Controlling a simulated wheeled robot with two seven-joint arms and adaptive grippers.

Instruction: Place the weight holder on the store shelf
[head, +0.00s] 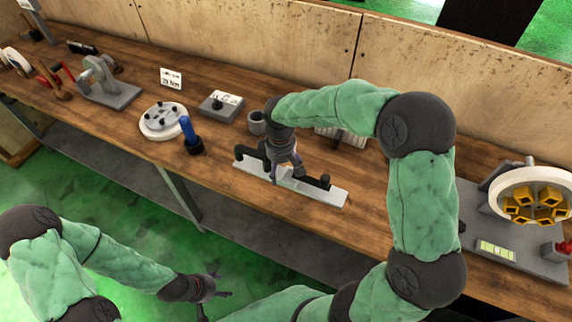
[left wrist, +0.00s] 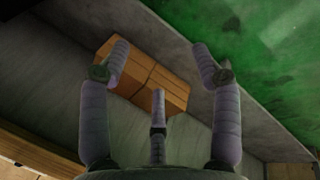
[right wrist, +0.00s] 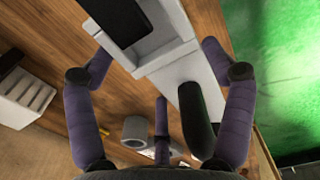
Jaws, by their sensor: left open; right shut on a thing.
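I take the long pale bar with black upright parts (head: 312,188) to be the weight holder. It is at the bench's front edge in the head view; I cannot tell whether it touches the bench. My right gripper (head: 284,171) is over its middle from above and shut on it. In the right wrist view, its pale and black body (right wrist: 195,72) runs between the fingers (right wrist: 160,58). My left gripper (head: 214,290) is open and empty, low in front of the bench. The grey shelf under the bench, seemingly the store shelf (head: 108,158), also shows in the left wrist view (left wrist: 55,75).
A wheel with yellow blocks (head: 535,204) is at right. A wooden box (left wrist: 150,78) lies on the shelf. A board wall (head: 290,40) backs the bench.

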